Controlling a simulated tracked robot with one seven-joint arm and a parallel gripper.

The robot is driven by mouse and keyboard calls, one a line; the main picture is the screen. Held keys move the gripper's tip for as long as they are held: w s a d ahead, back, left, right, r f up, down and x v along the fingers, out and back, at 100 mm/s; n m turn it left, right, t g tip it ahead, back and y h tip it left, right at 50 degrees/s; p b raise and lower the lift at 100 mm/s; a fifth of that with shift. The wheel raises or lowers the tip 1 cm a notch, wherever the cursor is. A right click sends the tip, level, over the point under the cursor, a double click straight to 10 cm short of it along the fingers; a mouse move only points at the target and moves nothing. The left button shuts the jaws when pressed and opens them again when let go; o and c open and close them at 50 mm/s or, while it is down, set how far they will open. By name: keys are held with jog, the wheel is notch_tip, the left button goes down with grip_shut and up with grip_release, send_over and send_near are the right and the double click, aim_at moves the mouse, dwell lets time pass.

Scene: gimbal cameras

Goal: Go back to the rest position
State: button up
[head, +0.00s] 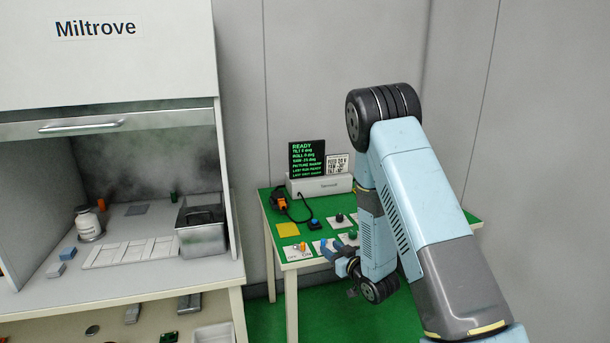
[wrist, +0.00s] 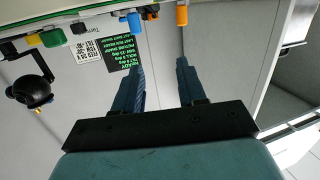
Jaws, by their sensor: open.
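My arm reaches in from the lower right of the head view, bends at a high elbow and comes down in front of the green-topped table (head: 262,212). My gripper (head: 346,264) is at the table's front edge, small and partly hidden by my wrist. In the wrist view, which is upside down, the two blue fingers of my gripper (wrist: 160,70) stand apart with nothing between them. A blue knob (wrist: 135,22) and an orange knob (wrist: 182,15) show beyond the fingertips.
The table bears a black screen (head: 307,160) reading READY, a sign (head: 338,164), a dark orange-marked device (head: 281,203), a blue button (head: 314,225) and a yellow pad (head: 288,230). A hazy hood (head: 120,125) with a bottle (head: 88,223) stands left. Green floor (head: 270,318) shows in front.

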jog(key=d+r+m+g+h, duration=0.15)
jog(key=d+r+h, duration=0.4)
jog(key=r, duration=0.75)
jog(key=s+d+r+m+g+h, duration=0.2)
jog(key=s+d+r+m, duration=0.1)
jog(key=s+d+r, duration=0.5)
jog(key=s+r+m+g, duration=0.1)
jog(key=s+r, duration=0.4)
jog(key=s, duration=0.9)
jog(key=s+r+m+g, duration=0.1)
jog(key=s+r+g, duration=0.3)
jog(key=s, duration=1.1)
jog(key=shift+d+r+h, duration=0.3)
jog(key=shift+r+h, duration=0.15)
jog(key=shift+r, duration=0.45)
jog(key=shift+g, duration=0.25)
